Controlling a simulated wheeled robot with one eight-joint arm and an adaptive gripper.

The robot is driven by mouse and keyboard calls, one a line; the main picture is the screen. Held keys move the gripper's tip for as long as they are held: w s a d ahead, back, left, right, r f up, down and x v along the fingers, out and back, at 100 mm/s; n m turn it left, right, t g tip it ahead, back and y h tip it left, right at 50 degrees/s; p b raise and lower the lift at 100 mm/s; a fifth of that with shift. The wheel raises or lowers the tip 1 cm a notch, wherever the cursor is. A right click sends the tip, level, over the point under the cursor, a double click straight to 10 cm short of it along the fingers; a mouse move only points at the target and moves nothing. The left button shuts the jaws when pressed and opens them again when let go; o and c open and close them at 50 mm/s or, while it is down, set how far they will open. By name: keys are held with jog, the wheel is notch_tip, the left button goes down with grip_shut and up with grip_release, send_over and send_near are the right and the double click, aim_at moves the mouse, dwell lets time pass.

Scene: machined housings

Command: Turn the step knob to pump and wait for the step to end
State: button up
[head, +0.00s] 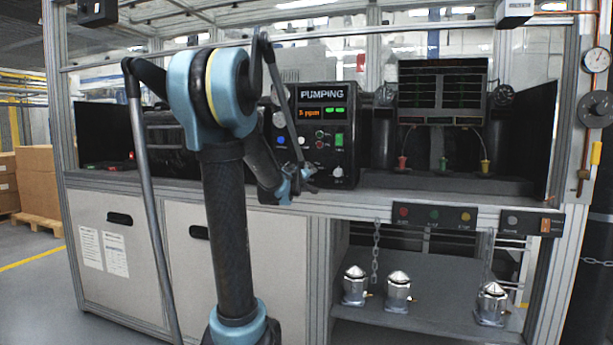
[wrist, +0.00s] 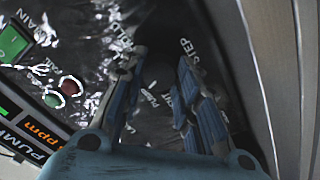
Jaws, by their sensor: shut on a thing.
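The black control panel (head: 313,125) shows the word PUMPING at its top and an orange ppm reading beside green lights. The STEP label shows beside the right fingertip. The HOLD label shows left of the left finger.
A red and a green button (wrist: 70,86) lie left of the fingers in the wrist view. A grey curved surface (wrist: 285,60) is close on the right. Metal housings (head: 397,292) stand on the lower shelf. A button strip (head: 434,216) runs along the bench front.

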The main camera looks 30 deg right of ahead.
jog(key=shift+w+a, duration=0.1)
jog(key=shift+a, duration=0.1)
jog(key=o, duration=1.1)
jog(key=shift+w+f, duration=0.1)
jog(key=shift+s, duration=0.2)
jog(key=shift+v, duration=5.85)
